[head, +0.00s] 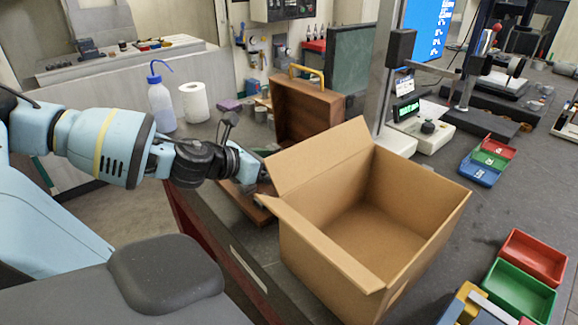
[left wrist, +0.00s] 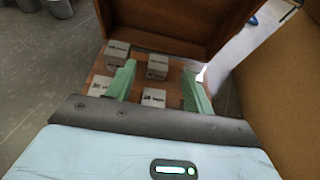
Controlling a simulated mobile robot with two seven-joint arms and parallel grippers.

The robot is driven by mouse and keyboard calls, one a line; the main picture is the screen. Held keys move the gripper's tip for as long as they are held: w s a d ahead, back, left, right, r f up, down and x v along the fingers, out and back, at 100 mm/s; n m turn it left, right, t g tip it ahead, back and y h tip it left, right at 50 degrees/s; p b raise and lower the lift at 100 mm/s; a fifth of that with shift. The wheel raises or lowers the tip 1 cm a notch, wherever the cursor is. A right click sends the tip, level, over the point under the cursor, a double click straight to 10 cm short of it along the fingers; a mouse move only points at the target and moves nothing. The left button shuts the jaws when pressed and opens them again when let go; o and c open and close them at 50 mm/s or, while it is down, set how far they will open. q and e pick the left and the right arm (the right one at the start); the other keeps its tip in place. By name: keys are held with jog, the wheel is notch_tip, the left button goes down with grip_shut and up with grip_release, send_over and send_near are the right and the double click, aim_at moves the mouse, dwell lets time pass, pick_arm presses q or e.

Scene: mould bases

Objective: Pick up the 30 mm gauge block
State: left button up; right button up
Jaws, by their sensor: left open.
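Several grey gauge blocks with dark printed labels sit in an open wooden case (head: 305,108). In the left wrist view they are a far left block (left wrist: 117,54), a far middle block (left wrist: 157,67), a near middle block (left wrist: 153,97) and a near left block (left wrist: 100,86). The labels are too small to read, so I cannot tell which is the 30 mm one. My left gripper (left wrist: 158,72) is open above the case, its green fingers on either side of the middle blocks. In the head view the gripper is mostly hidden by the cardboard box. My right gripper is not in view.
An open, empty cardboard box (head: 390,235) stands close to the right of the case, flaps up. A wash bottle (head: 161,105) and paper roll (head: 194,103) stand behind my left arm. Coloured bins (head: 520,293) are at right.

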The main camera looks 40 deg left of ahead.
aim_at(292, 159)
pick_arm(q)
jog(key=b+x, duration=0.1)
jog(key=x, duration=0.2)
jog(key=shift+f, duration=0.1)
jog(key=shift+x, duration=0.8)
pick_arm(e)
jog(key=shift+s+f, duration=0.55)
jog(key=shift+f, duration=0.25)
pick_arm(q)
jog(key=shift+c, duration=0.4)
jog(key=shift+a, duration=0.1)
grip_shut()
jog(key=shift+r, duration=0.3)
